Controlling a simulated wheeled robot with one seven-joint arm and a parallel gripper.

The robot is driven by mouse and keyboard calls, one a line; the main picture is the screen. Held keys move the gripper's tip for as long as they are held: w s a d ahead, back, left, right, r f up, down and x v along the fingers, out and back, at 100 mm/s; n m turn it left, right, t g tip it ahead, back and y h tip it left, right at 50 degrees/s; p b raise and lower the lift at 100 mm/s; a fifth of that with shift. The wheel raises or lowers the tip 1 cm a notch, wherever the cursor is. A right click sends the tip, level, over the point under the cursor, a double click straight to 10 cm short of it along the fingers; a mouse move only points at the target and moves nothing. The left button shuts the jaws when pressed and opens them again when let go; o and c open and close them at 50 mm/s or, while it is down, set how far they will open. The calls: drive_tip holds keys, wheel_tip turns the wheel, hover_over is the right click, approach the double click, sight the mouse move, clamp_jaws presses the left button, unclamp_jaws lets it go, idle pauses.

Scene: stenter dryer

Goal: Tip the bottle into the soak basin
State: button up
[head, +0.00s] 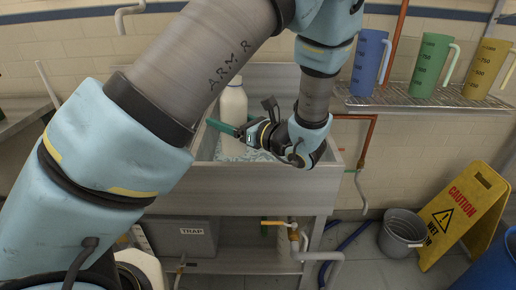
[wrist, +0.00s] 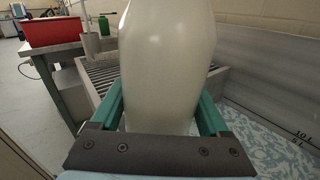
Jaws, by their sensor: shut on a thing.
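A white bottle (head: 232,115) stands upright in the head view, at the left part of the soak basin (head: 230,187). My gripper (head: 223,127) is around the bottle's body, its green fingers on either side. In the wrist view the bottle (wrist: 168,65) fills the middle between the two green fingers (wrist: 160,112), shut on it. The bottle's top is out of the wrist view. The basin is a steel sink with bluish-white patterned liquid in it; level marks show on its inner wall (wrist: 285,100). My arm hides part of the basin's left side.
A wire shelf (head: 420,102) at right holds blue (head: 369,62), green (head: 430,65) and yellow (head: 487,69) jugs. A grey bucket (head: 402,233) and yellow caution sign (head: 465,215) stand on the floor. A TRAP box (head: 185,237) sits below. The wrist view shows a red tub (wrist: 54,32) on a bench.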

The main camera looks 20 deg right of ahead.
drive_tip(key=shift+n, duration=0.4)
wheel_tip(320, 180, up, 5)
drive_tip(key=p, duration=0.4)
drive_tip(key=shift+f, duration=0.1)
idle(0.3)
